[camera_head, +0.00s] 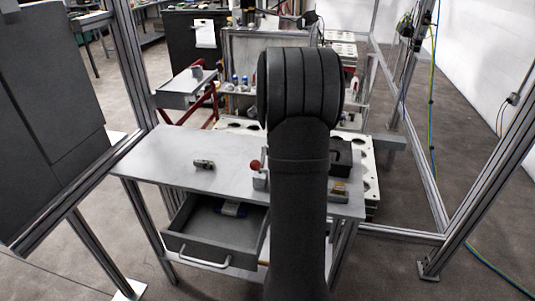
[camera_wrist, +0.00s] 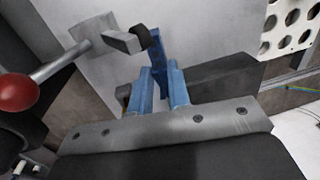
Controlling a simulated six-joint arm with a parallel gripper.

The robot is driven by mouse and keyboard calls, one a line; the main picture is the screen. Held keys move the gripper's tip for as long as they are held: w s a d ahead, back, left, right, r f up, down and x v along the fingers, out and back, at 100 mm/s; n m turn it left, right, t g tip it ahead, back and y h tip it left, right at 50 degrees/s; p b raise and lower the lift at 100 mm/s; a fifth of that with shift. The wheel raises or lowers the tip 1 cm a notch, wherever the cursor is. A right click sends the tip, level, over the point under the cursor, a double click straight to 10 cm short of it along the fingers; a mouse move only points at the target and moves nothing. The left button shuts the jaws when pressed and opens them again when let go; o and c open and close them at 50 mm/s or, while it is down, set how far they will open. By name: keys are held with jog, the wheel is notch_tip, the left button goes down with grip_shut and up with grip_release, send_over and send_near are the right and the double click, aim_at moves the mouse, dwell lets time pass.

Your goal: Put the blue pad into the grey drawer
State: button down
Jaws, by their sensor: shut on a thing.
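My gripper (camera_wrist: 160,76) has two blue fingers in the wrist view. They are shut on the blue pad (camera_wrist: 157,50), a thin upright piece that stands out beyond the fingertips. In the head view my own arm hides the gripper and the pad. The grey drawer (camera_head: 205,247) is pulled open under the table's front left, with its handle facing front. A small whitish and bluish item (camera_head: 230,209) lies near the back of the drawer; I cannot tell what it is.
A toggle clamp with a red knob (camera_wrist: 18,92) is left of the fingers; its black tip is close beside the pad. A dark block (camera_wrist: 225,78) is to the right. A small metallic part (camera_head: 204,164) lies on the grey table (camera_head: 165,150), whose left part is mostly clear.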

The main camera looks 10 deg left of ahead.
jog(key=s+d+r+n, duration=0.2)
jog(key=d+r+n, duration=0.1)
jog(key=d+n, duration=0.35)
jog(key=s+d+r+n+g+y, duration=0.1)
jog(key=d+r+n, duration=0.35)
jog(key=d, duration=0.25)
jog(key=s+d+r+n, duration=0.2)
jog(key=d+r+n, duration=0.1)
jog(key=d+n, duration=0.35)
jog(key=s+a+f+m, duration=0.4)
jog(key=s+a+f, duration=1.1)
jog(key=s+a, duration=0.3)
jog(key=n+h, duration=0.1)
jog(key=n, duration=0.4)
send_over(223, 231)
jog(key=shift+m+g, duration=0.25)
jog(key=shift+g, duration=0.05)
notch_tip(223, 231, down, 9)
jog(key=shift+a+r, duration=0.1)
jog(key=shift+f, duration=2.35)
